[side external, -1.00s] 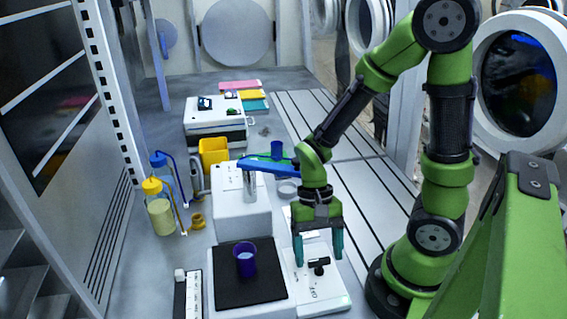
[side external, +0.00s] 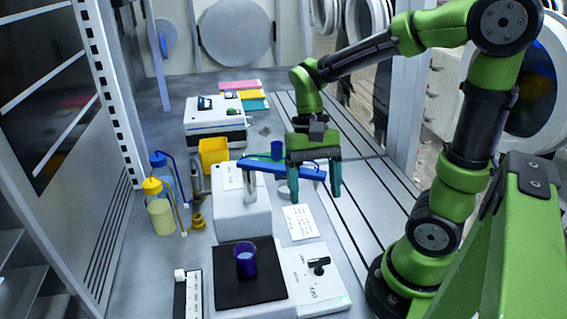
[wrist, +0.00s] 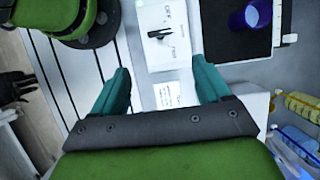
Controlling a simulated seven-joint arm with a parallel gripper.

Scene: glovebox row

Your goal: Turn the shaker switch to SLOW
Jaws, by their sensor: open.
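The shaker has a black platform (side external: 250,275) and a white control panel (side external: 318,292) to its right. A black lever switch (side external: 318,265) stands on the panel and also shows in the wrist view (wrist: 162,35). An OFF label is on the panel; the other lettering is too small to read, and I cannot tell which mark the lever points at. My gripper (side external: 315,195) is open and empty, pointing down, above and behind the panel, clear of the switch. In the wrist view its fingers (wrist: 163,68) are spread apart, with the switch beyond them.
A blue-purple beaker (side external: 246,262) stands on the platform. A blue arm (side external: 270,168) on a white device (side external: 240,215) reaches close to my gripper. A white card (side external: 300,222) lies behind the panel. Wash bottles (side external: 160,215) stand at left. The slatted floor (side external: 365,215) at right is clear.

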